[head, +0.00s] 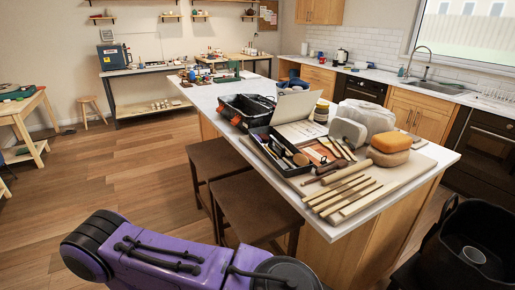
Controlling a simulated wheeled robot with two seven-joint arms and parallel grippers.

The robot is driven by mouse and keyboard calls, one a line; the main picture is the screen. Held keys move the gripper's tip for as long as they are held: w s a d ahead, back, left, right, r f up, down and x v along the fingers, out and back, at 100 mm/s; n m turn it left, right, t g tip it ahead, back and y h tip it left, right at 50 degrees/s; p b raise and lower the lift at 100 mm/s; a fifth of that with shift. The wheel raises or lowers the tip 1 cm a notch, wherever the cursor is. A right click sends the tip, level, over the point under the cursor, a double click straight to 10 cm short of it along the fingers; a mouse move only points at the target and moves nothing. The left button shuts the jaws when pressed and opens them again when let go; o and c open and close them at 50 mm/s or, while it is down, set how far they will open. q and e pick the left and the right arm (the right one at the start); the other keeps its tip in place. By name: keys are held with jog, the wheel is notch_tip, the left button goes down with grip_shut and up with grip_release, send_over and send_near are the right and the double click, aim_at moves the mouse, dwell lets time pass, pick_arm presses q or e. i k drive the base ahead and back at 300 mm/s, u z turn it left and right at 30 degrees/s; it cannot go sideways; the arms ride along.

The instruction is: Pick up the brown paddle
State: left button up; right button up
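Pottery tools lie on the near end of the white-topped island (425,153). I cannot tell for certain which one is the brown paddle. A brown wooden tool with a handle (318,174) lies near the front edge, beside several pale wooden strips (345,195). A black tray (262,151) to its left holds small tools, among them a round brown piece (300,159). A purple arm link of mine crosses the bottom of the head view. Neither of my grippers is in view.
Two dark brown stools (262,208) stand against the island's left side. An orange-tan sponge-like block (391,141) and white bags (367,116) sit behind the strips. A black bin (470,245) stands at the lower right.

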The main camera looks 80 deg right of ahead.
aim_at(341, 163)
jog(key=i, duration=0.95)
jog(key=z, duration=3.05)
